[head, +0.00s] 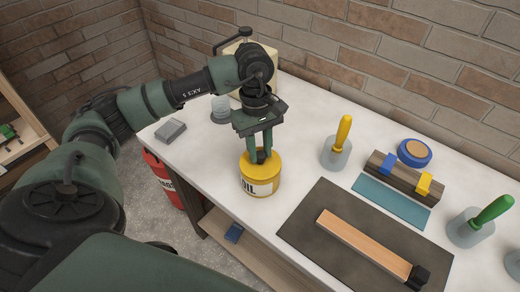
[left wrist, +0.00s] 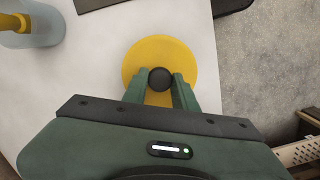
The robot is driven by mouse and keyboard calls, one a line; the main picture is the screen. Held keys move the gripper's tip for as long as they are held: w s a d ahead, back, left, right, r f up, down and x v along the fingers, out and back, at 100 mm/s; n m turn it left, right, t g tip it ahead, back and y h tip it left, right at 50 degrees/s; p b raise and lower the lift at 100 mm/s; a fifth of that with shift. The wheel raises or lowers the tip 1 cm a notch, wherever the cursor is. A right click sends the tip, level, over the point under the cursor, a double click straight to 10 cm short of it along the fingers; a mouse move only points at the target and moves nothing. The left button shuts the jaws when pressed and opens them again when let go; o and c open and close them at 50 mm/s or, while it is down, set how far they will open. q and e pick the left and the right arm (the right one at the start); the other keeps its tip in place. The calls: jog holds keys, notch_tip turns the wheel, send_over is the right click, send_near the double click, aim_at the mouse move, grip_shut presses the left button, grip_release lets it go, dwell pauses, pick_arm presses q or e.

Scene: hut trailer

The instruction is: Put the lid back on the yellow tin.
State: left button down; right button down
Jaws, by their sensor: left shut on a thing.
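The yellow tin (head: 260,188) stands upright on the white worktop, with a pale label reading "OIL". The yellow lid (head: 247,161) is at the tin's top, looking level and lined up with it. I cannot tell whether it is fully seated or held just above the rim. My left gripper (head: 262,155) points down over the tin and is shut on the lid's dark knob. In the left wrist view the lid (left wrist: 160,47) is a round yellow disc with the black knob between my fingertips (left wrist: 160,80); it hides the tin below. My right gripper is not in view.
Right of the tin lie a dark mat (head: 310,222) and a wooden-handled tool (head: 365,245). A grey block (head: 170,131) sits left. The worktop's front edge is close to the tin.

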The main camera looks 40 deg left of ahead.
pick_arm(q)
jog(key=c, duration=0.6)
grip_release()
jog(key=shift+o, duration=0.2)
jog(key=shift+r, duration=0.1)
jog(key=shift+r+p, duration=1.7)
jog(key=shift+r, duration=1.75)
grip_shut()
